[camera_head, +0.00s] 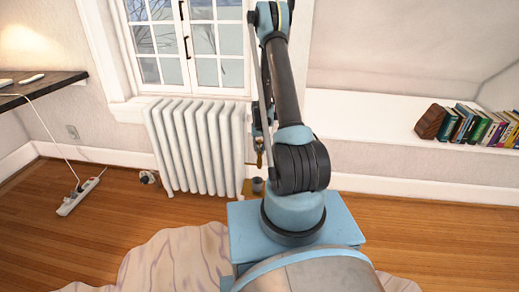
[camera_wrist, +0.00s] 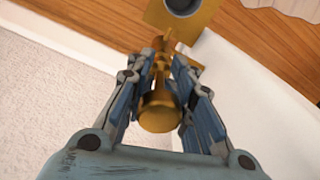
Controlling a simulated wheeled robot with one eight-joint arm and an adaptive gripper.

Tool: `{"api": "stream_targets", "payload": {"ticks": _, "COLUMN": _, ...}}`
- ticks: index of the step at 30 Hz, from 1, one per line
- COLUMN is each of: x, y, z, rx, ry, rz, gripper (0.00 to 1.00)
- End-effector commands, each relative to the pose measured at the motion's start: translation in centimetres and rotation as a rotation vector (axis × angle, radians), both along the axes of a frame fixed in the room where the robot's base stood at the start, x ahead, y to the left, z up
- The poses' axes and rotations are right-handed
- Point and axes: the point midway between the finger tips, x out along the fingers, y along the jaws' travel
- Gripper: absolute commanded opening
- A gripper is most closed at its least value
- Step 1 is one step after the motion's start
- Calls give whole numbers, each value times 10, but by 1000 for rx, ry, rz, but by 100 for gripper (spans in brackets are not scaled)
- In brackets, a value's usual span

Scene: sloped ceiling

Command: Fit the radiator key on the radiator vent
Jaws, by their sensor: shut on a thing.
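The radiator key is a brass-coloured piece with a rounded end (camera_wrist: 160,112), held between the fingers of my gripper (camera_wrist: 167,60) in the wrist view. In the head view my gripper (camera_head: 260,143) is beside the radiator's right end, and the key (camera_head: 259,159) shows small below it. The white ribbed radiator (camera_head: 190,145) stands under the window. I cannot make out the radiator vent in either view; my arm covers part of the area at the radiator's right end. The key is apart from the floor.
A brass-coloured plate (camera_wrist: 207,12) with a dark grey cup (camera_head: 257,185) is low beside the radiator. A white ledge (camera_head: 365,125) bears books (camera_head: 478,127) at right. A power strip (camera_head: 80,195) and crumpled cloth (camera_head: 175,262) lie on the wooden floor.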

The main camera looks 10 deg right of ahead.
Motion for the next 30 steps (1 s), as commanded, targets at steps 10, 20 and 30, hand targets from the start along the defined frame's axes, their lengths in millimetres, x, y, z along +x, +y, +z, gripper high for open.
{"api": "stream_targets", "payload": {"ticks": 10, "x": 0, "y": 0, "z": -11, "rx": 0, "ry": 0, "rz": 0, "gripper": 0}}
{"api": "stream_targets", "payload": {"ticks": 20, "x": 0, "y": 0, "z": -15, "rx": 0, "ry": 0, "rz": 0, "gripper": 0}}
{"api": "stream_targets", "payload": {"ticks": 30, "x": 0, "y": 0, "z": -15, "rx": 0, "ry": 0, "rz": 0, "gripper": 36}}
